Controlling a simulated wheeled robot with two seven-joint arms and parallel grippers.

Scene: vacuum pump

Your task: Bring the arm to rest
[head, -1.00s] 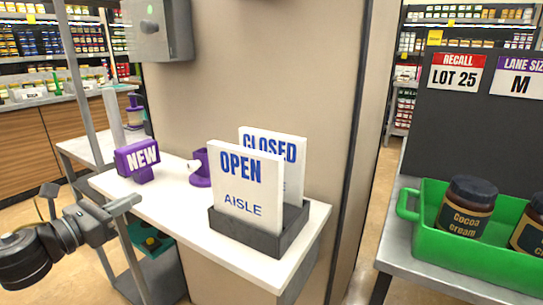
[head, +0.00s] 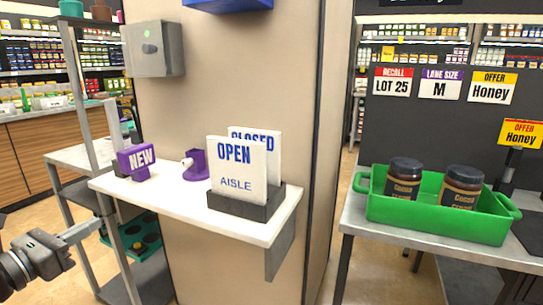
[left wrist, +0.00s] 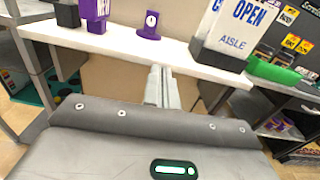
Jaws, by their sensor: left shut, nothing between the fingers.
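My left gripper (head: 82,232) is at the lower left of the head view, shut and empty, left of and below the front edge of the white shelf (head: 190,208). Its closed fingers also show in the left wrist view (left wrist: 161,88), pointing toward the shelf's front edge and holding nothing. My right gripper is in neither view.
The shelf holds a dark holder (head: 250,208) with OPEN and CLOSED signs, a purple NEW sign (head: 137,161) and a purple device (head: 196,166). A green tray (head: 440,222) with two cocoa jars stands on the right table. A grey rack (head: 85,120) stands at the left.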

